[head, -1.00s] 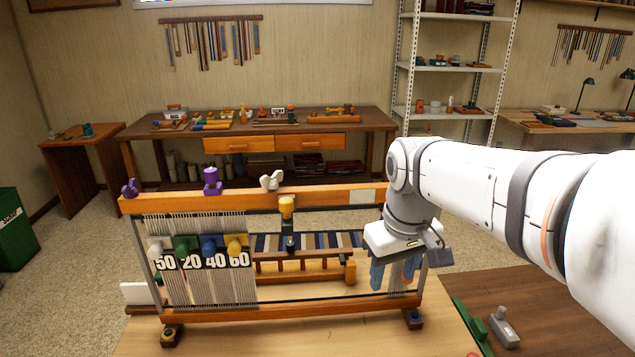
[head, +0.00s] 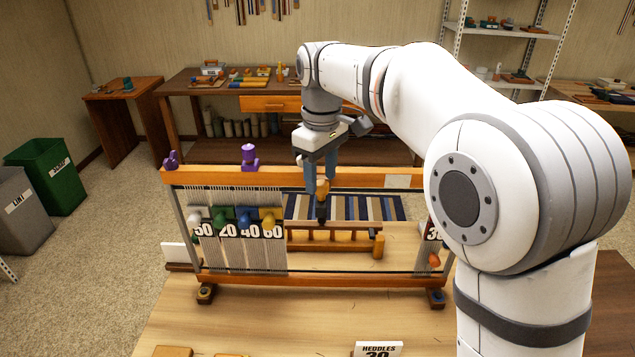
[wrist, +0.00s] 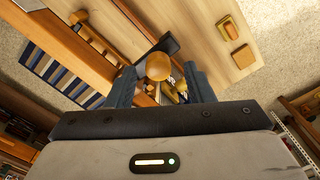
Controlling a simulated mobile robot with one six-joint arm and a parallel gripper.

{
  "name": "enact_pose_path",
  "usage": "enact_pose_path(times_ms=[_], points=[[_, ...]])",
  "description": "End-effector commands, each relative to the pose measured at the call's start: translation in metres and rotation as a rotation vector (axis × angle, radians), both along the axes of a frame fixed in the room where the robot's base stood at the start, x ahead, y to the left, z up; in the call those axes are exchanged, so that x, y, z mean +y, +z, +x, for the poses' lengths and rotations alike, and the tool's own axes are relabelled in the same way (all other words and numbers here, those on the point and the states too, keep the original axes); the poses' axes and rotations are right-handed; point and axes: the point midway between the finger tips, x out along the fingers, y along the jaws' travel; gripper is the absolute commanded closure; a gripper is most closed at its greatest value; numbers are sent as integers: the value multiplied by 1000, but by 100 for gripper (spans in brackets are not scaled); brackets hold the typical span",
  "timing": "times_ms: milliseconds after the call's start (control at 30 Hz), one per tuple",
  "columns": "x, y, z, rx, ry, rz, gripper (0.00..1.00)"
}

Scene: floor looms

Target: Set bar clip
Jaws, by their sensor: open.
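The loom's wooden top bar (head: 215,177) runs across the head view. A clip with a round orange-yellow knob (head: 323,191) and a dark lower part sits at the front of this bar, right of its middle. My gripper (head: 319,180) is over the clip, its blue fingers pointing down. In the wrist view the clip's yellow knob (wrist: 159,66) lies between the two open, spread fingers (wrist: 160,87). Whether either finger touches it I cannot tell. The bar just behind my gripper is hidden.
Numbered heddle bundles (head: 235,245) hang at the loom's left, and one with a red knob (head: 434,260) hangs at the right. Two purple pieces (head: 249,156) stand on the top bar. A striped cloth (head: 365,207) lies behind. A HEDDLES sign (head: 377,349) stands in front.

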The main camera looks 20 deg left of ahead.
Motion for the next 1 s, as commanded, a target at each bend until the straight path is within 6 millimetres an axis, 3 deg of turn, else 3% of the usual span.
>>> enact_pose_path(times_ms=[200, 533, 1000], points=[[-1, -25, 0, 0, -2, -1, 52], [-1, -30, 0, -1, -2, 1, 52], [-1, -30, 0, 0, -3, 1, 90]])
